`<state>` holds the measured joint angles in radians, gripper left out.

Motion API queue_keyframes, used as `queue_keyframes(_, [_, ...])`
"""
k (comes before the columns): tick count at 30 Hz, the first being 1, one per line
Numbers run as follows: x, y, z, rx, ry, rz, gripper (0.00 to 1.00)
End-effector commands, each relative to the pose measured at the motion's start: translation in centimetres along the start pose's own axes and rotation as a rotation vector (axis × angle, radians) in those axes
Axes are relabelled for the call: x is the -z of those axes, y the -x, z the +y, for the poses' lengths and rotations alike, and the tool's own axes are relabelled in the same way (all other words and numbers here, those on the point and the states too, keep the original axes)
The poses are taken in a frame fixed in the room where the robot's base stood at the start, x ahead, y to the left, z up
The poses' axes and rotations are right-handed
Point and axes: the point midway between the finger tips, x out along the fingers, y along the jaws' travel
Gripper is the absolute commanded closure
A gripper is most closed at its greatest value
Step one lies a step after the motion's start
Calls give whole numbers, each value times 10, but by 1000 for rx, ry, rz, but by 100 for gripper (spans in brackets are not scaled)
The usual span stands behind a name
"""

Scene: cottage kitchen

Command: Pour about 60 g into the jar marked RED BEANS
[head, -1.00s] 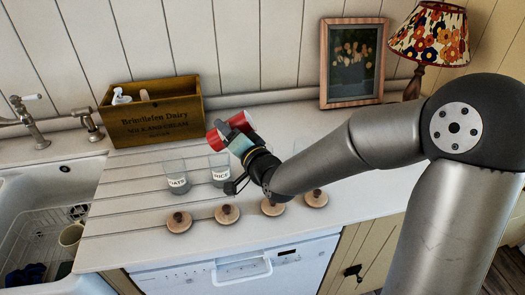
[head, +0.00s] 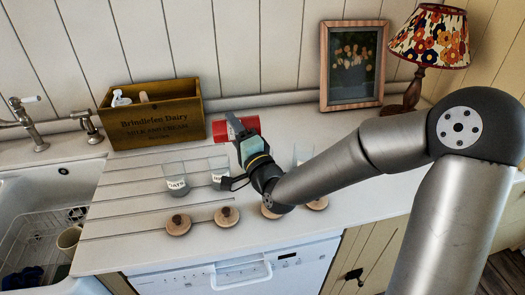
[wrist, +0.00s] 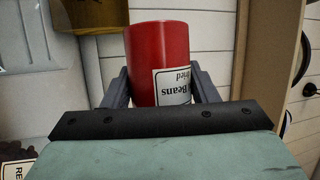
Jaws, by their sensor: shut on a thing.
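My gripper (wrist: 160,92) is shut on a red can (wrist: 163,50), with a finger on each side of it. The can's white label shows upside down and reads "Beans" and "ried". In the head view the can (head: 244,127) lies roughly level above the counter's back, behind my gripper. The jars marked OATS (head: 178,184) and RICE (head: 220,180) stand to the left of my gripper. Another clear jar (head: 303,152) stands partly hidden behind my arm, its label not visible. A label starting "RE" (wrist: 15,170) shows at the wrist view's lower left corner, mostly cut off.
Several round wooden lids (head: 227,216) lie along the counter's front. A framed picture (head: 352,65) and a lamp (head: 430,40) stand at the back right. The sink (head: 40,185) is at the left.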

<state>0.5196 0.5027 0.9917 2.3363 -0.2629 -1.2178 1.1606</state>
Motion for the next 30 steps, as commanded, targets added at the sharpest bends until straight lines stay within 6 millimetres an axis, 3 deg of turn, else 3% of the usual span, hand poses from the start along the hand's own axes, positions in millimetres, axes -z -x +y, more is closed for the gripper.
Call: queue_keyframes(30, [3, 0, -4, 26, -58, 18, 75])
